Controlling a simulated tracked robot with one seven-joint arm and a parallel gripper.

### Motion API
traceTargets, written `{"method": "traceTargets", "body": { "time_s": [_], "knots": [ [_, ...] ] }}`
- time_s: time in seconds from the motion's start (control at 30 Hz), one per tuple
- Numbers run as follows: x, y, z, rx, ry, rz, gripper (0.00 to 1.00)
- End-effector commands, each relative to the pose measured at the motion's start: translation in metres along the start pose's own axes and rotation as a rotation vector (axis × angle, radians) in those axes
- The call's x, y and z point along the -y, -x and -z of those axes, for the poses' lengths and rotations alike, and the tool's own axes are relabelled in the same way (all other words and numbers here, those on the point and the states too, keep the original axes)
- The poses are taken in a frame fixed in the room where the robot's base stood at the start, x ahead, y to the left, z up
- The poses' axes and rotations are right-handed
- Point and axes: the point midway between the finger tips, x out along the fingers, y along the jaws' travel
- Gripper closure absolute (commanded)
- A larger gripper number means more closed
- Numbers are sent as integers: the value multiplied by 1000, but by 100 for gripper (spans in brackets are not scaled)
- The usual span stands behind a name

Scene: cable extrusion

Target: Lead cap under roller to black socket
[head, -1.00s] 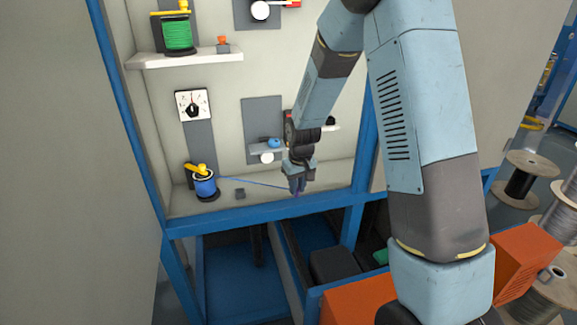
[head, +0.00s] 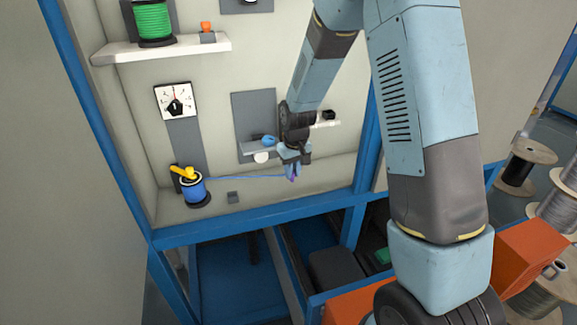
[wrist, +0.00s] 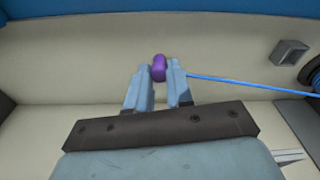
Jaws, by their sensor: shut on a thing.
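My gripper (head: 292,168) is shut on a small purple cap (wrist: 159,68), which shows between the fingertips in the wrist view. A thin blue cable (wrist: 235,80) runs from the gripper to the blue spool (head: 193,190) on the cabinet's lower ledge. A white roller (head: 261,157) sits on the grey backing plate, up and left of my gripper. A black block (head: 329,115), perhaps the black socket, is on a small white shelf to the right, partly behind my wrist. My gripper is below both and in front of the back wall.
A small grey block (head: 233,197) stands on the ledge between spool and gripper. A blue knob-like piece (head: 269,140) is above the roller. A blue frame rail (head: 260,224) edges the ledge. A white shelf (head: 165,48) with a green spool (head: 153,22) is upper left.

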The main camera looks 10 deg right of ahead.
Motion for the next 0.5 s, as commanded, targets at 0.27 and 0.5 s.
{"method": "traceTargets", "body": {
  "time_s": [0.27,0.5],
  "knots": [
    [8,0,1,0,4,1,100],
    [45,3,5,1,7,2,100]
  ]
}}
